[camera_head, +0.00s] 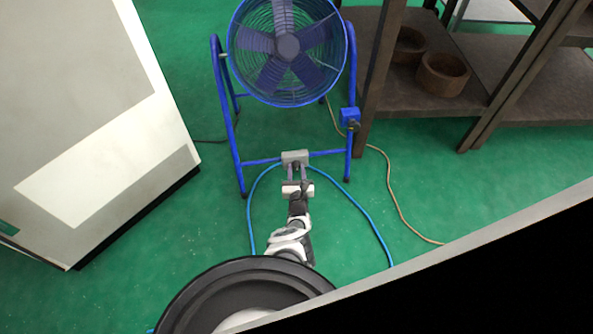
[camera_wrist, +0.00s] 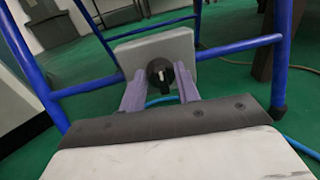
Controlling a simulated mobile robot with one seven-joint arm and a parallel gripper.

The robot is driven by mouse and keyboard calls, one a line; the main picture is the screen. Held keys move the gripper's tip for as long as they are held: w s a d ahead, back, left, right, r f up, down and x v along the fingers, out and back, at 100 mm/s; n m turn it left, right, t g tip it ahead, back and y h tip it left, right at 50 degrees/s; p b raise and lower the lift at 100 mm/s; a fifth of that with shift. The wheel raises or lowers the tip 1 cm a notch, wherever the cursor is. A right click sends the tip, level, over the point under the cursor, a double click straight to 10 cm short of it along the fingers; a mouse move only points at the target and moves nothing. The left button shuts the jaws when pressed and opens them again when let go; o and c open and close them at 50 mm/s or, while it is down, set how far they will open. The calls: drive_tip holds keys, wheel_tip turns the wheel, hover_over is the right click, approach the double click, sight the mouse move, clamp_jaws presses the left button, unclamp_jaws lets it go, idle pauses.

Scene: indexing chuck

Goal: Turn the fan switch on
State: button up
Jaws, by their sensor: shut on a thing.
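The fan (camera_head: 287,45) stands in a blue tube frame. A grey switch box (camera_head: 295,157) sits on the frame's low crossbar. In the wrist view the grey box (camera_wrist: 178,48) carries a round black knob (camera_wrist: 160,70) with a pale mark on it. My gripper (camera_head: 295,170) reaches the box from the near side. In the wrist view its two purple-grey fingers (camera_wrist: 160,82) stand on either side of the knob and are shut on it. The exact contact at the fingertips is hard to see.
A blue box (camera_head: 350,118) with a dark part is on the frame's right leg. A large white cabinet (camera_head: 95,120) stands left. A dark shelf (camera_head: 425,95) with brown bowls (camera_head: 443,74) stands right. Blue and tan cables lie on the green floor (camera_head: 345,235).

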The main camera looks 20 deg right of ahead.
drive_tip(key=shift+c, duration=0.2)
drive_tip(key=m+p, duration=0.1)
drive_tip(key=m, duration=0.4)
drive_tip(key=m+g+y, duration=0.1)
drive_tip(key=m, duration=0.5)
drive_tip(key=shift+d+p, duration=0.2)
drive_tip(key=shift+p, duration=0.15)
drive_tip(key=shift+m, duration=0.3)
idle(0.3)
drive_tip(key=o, duration=1)
drive_tip(key=shift+c, duration=0.2)
drive_tip(key=shift+s, duration=0.1)
